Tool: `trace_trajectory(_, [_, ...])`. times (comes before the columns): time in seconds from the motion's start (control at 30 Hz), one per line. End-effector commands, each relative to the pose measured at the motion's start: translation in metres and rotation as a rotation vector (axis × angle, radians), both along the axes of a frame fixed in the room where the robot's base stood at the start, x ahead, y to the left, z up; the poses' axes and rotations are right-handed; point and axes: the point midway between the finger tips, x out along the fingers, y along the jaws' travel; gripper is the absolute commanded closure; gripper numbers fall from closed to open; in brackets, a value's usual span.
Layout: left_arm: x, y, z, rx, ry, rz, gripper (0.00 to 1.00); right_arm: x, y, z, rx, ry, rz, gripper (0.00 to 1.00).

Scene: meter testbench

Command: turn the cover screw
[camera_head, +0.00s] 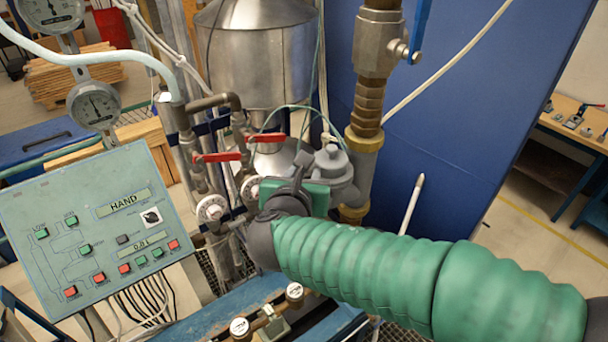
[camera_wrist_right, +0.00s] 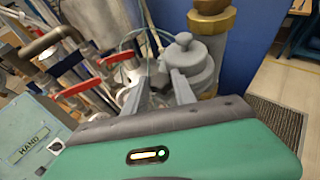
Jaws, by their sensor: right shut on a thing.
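The grey round meter (camera_head: 342,172) stands on the pipework in the middle of the head view, left of the brass-fitted pipe. It also shows in the right wrist view (camera_wrist_right: 190,68), with a small round knob on top. My right gripper (camera_head: 302,160) reaches in from the lower right and its fingers are at the left side of the meter. In the right wrist view the two grey fingers (camera_wrist_right: 160,76) point at the meter's near side with a gap between them. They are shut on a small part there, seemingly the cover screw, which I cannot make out. My left gripper is not in view.
A green control panel (camera_head: 105,225) reading HAND stands at the left. Red-handled valves (camera_head: 217,157) and pipes crowd the left of the meter. A steel tank (camera_head: 255,55) is behind, and a blue wall panel (camera_head: 470,120) is at the right.

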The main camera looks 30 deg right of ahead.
Motion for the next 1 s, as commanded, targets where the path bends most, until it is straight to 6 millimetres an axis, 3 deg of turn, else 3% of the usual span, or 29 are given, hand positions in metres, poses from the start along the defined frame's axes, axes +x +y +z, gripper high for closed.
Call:
trace_trajectory(0.47, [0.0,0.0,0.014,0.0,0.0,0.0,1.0,0.003,0.003,0.001,-0.001,0.005,-0.185,1.0])
trace_trajectory(1.0, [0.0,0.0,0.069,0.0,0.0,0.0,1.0,0.013,0.009,0.004,-0.001,0.004,-0.685,1.0])
